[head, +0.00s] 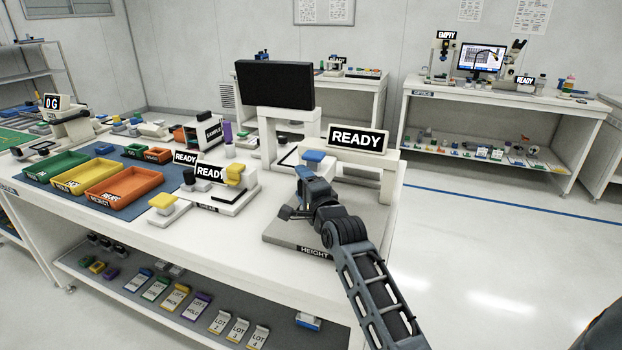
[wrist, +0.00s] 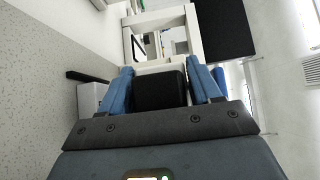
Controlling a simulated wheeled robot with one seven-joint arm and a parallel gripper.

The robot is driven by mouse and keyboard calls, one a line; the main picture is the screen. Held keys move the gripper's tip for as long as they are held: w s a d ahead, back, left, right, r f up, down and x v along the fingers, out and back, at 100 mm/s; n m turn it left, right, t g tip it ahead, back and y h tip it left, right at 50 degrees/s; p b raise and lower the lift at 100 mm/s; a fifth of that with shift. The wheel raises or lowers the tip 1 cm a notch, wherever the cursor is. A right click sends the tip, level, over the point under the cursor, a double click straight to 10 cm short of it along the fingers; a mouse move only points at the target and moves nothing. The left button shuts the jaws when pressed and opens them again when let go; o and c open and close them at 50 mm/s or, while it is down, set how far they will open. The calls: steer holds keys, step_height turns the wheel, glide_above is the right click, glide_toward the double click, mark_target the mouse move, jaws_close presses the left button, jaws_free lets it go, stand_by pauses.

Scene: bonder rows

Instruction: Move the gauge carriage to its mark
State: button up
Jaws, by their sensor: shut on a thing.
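The height gauge has a grey base (head: 283,232) labelled HEIGHT and a white frame (head: 388,178) at the right end of the near bench. In the wrist view, my gripper's blue fingers (wrist: 160,78) are shut on a black block (wrist: 160,90), which looks like the carriage's grip. My gripper and arm hide part of the carriage and base. I cannot make out the mark.
A READY sign (head: 356,138) stands on the gauge frame, and a dark screen (head: 275,84) rises behind. A press (head: 236,185) and green, yellow and orange trays (head: 124,186) stand to the left. The floor right of the bench is clear.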

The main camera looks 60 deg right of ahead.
steer(key=shift+w, duration=0.2)
steer(key=o, duration=1.2)
steer(key=shift+w, duration=0.1)
steer(key=shift+a, duration=0.1)
steer(key=b+v, duration=0.1)
steer(key=v, duration=0.6)
steer(key=shift+s+a, duration=0.15)
steer(key=shift+s, duration=0.25)
